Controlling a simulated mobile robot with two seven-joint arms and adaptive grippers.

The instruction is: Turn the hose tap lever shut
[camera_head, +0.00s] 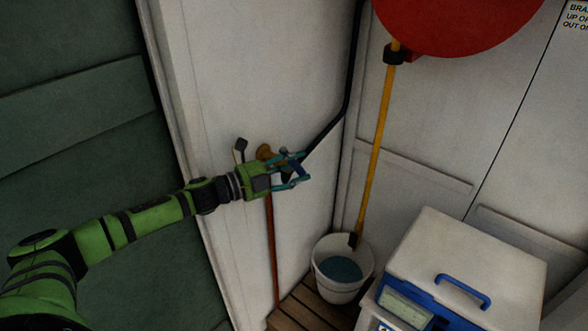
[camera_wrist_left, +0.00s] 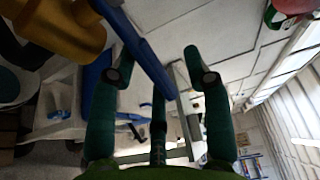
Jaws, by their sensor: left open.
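A brass tap (camera_head: 264,152) is on the white wall, at the top of a brown pipe. Its blue lever (camera_head: 294,167) shows between the fingers of my left gripper (camera_head: 304,167). In the left wrist view the brass tap body (camera_wrist_left: 62,32) fills the upper left corner and the blue lever (camera_wrist_left: 138,46) runs slantwise between the two open fingertips (camera_wrist_left: 157,52). The fingers stand on either side of the lever; I cannot tell whether either touches it. The gripper partly hides the tap in the head view. My right gripper is not in view.
A black hose (camera_head: 347,95) runs up the wall corner from near the tap. A yellow hose (camera_head: 376,140) hangs from a red reel (camera_head: 455,22) to a white bucket (camera_head: 340,290) of bluish liquid. A white box (camera_head: 470,255) with a blue handle stands at lower right.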

